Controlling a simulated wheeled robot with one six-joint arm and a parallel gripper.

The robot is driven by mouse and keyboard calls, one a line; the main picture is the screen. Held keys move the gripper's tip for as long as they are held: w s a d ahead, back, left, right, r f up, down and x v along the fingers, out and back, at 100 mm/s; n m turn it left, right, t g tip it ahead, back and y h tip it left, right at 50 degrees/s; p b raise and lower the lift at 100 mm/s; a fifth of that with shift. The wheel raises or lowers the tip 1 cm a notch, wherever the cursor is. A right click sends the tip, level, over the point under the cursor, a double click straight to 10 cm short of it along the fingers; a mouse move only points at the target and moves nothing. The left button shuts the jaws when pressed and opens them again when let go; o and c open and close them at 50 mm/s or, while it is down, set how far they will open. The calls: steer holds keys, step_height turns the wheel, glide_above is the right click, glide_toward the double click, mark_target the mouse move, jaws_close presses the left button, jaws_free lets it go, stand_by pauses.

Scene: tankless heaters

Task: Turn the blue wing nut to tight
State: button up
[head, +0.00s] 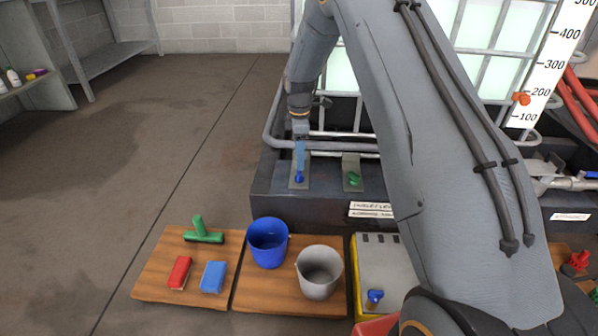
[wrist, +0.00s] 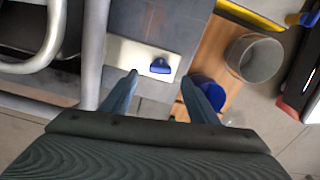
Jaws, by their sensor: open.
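The blue wing nut (head: 299,177) sits on a light mounting plate (head: 299,161) on the dark ledge, left of a green wing nut (head: 353,178). In the wrist view the blue wing nut (wrist: 160,66) shows on its pale plate, beyond and between my two fingertips. My gripper (head: 300,146) points down just above the blue wing nut in the head view. In the wrist view my gripper (wrist: 158,76) has its blue fingers spread wide, with nothing between them. I cannot tell the exact gap between fingertips and nut.
Metal rails (head: 340,146) run close behind the plates. A blue bucket (head: 268,243) and a grey bucket (head: 319,272) stand on a wooden board before the ledge. A yellow-edged box (head: 386,262) stands right. The left floor is clear.

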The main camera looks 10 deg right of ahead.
mark_target(299, 176)
step_height(299, 176, down, 6)
steer(key=shift+f+b, duration=0.1)
steer(key=shift+b, duration=1.05)
steer(key=c, duration=1)
